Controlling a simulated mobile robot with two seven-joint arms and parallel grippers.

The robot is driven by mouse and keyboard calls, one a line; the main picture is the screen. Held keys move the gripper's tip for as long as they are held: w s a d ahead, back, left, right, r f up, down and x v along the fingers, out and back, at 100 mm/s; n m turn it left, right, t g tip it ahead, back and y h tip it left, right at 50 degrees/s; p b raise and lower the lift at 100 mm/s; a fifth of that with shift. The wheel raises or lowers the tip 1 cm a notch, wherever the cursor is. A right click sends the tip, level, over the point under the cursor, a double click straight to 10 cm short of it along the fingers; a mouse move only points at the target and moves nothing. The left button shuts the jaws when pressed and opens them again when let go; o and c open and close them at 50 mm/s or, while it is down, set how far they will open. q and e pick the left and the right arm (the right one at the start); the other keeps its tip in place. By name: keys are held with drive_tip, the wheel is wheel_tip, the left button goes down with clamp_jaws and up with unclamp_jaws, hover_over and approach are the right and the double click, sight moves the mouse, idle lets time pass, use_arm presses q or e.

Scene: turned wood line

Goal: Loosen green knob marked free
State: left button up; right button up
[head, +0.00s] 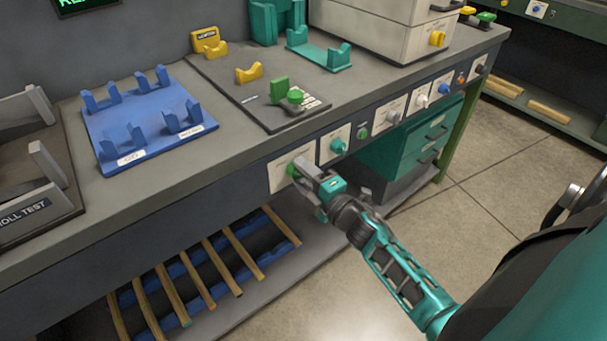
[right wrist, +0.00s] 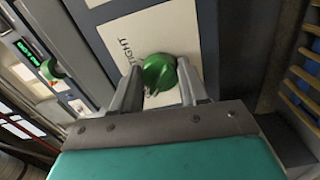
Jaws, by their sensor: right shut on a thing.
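The green knob (head: 291,170) sits on a white plate (head: 277,184) on the front face of the bench. In the right wrist view the knob (right wrist: 160,72) is round and green, and its plate (right wrist: 128,30) carries the word "TIGHT". I cannot read a "free" mark. My right gripper (head: 304,178) is at the knob, its fingers on either side. In the right wrist view my right gripper (right wrist: 160,92) is shut on the knob, which shows between its fingertips. My left gripper is not in view.
Along the same bench front are a teal knob (head: 338,146), a green button (head: 363,132) and several more controls to the right. Teal drawers (head: 420,135) stand below them. Wooden rods (head: 205,272) lie on a low rack. A blue fixture (head: 150,125) sits on the bench top.

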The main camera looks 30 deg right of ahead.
drive_tip(key=o, duration=1.1)
drive_tip(key=shift+c, duration=0.2)
drive_tip(key=shift+s, duration=0.1)
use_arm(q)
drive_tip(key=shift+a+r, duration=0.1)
use_arm(e)
drive_tip(key=s+d, duration=0.1)
drive_tip(key=s, duration=1.1)
drive_tip(key=shift+s, duration=0.4)
use_arm(q)
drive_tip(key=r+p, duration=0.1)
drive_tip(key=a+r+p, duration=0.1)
drive_tip(key=p, duration=0.1)
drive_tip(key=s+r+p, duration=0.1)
drive_tip(key=p, duration=0.1)
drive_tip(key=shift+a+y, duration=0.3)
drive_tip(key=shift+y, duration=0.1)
use_arm(e)
drive_tip(key=s+a+f+m+g, duration=0.2)
drive_tip(key=a+m+g, duration=0.1)
drive_tip(key=a+m, duration=0.4)
drive_tip(key=s+a+f+m+g+y, duration=0.1)
drive_tip(key=s+a+f+m+g, duration=0.1)
drive_tip(key=a+m+g, duration=0.2)
drive_tip(key=a+m, duration=0.2)
drive_tip(key=m, duration=0.2)
drive_tip(key=shift+s+a, duration=0.35)
drive_tip(key=shift+s, duration=0.05)
